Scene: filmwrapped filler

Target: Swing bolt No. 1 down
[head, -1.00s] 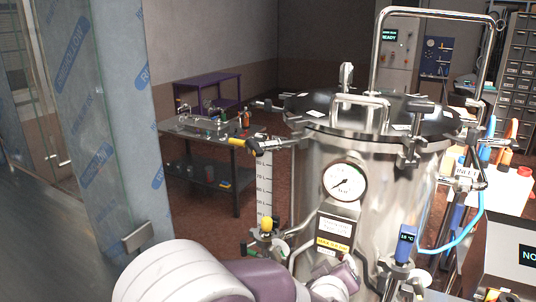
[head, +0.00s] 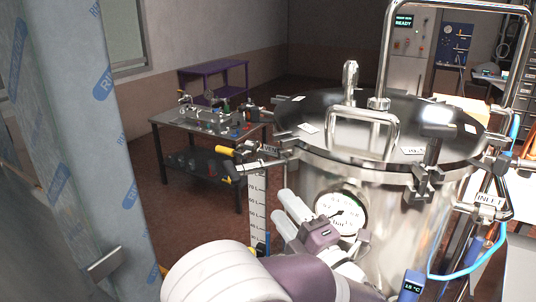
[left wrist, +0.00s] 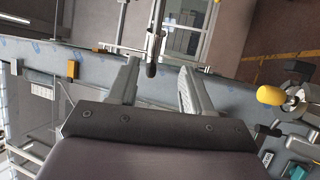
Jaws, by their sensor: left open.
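The steel vessel (head: 390,235) has a dark round lid (head: 330,112) with clamp-like swing bolts at its rim. One bolt (head: 428,168) stands upright at the front right. Another bolt (head: 283,141) sticks outward at the left, near a yellow-handled valve (head: 230,151). The number tags are too small to read, so I cannot tell which is No. 1. My left gripper (head: 282,207) is open and empty, left of the pressure gauge (head: 342,214) and below the rim. In the left wrist view, a dark-tipped rod (left wrist: 152,68) appears between the open fingers (left wrist: 159,64); contact is unclear. My right gripper is out of view.
A tall pipe frame (head: 388,45) and a lid handle (head: 350,115) rise above the lid. A blue hose (head: 470,270) curves at the right. A film-wrapped column (head: 85,150) stands at the left. A dark table (head: 160,118) with fittings stands behind.

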